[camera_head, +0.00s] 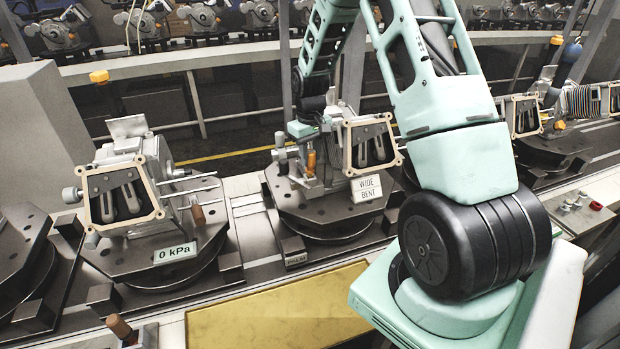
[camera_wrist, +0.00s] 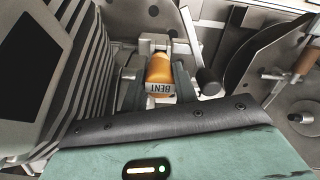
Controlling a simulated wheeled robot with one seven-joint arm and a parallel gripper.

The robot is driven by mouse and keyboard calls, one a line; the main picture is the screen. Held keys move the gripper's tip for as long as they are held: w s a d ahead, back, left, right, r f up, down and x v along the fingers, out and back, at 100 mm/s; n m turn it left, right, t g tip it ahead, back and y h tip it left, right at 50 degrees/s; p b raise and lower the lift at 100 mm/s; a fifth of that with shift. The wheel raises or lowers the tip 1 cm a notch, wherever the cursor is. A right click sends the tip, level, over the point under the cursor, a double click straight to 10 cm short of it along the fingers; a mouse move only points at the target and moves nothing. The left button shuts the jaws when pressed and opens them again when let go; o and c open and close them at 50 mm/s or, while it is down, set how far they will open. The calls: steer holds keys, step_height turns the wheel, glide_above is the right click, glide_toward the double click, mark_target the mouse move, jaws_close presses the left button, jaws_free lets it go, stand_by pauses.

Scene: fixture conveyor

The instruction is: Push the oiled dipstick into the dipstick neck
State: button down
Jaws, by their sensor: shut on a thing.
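The handle sits against a grey metal fitting (camera_wrist: 152,42) on the middle fixture's engine. In the head view the orange handle (camera_head: 311,160) shows beside the engine, at my gripper (camera_head: 308,148). Whatever is below the handle is hidden, so I cannot tell how deep it is in a neck. A dipstick-like brown handle (camera_head: 198,215) shows on the left engine; another brown handle (camera_head: 118,327) is at the lower left.
The left engine (camera_head: 125,195) has a 0 kPa sign (camera_head: 175,252). A black cylinder (camera_wrist: 208,80) is close right of my fingers; grey fins (camera_wrist: 85,75) are close left.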

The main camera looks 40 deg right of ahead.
steer(key=shift+f+b, duration=0.35)
steer(key=shift+f, duration=0.35)
steer(key=shift+f, duration=0.3)
stand_by(0.3)
steer(key=c, duration=1)
jaws_free()
steer(key=shift+d+r, duration=0.1)
steer(key=shift+r, duration=0.05)
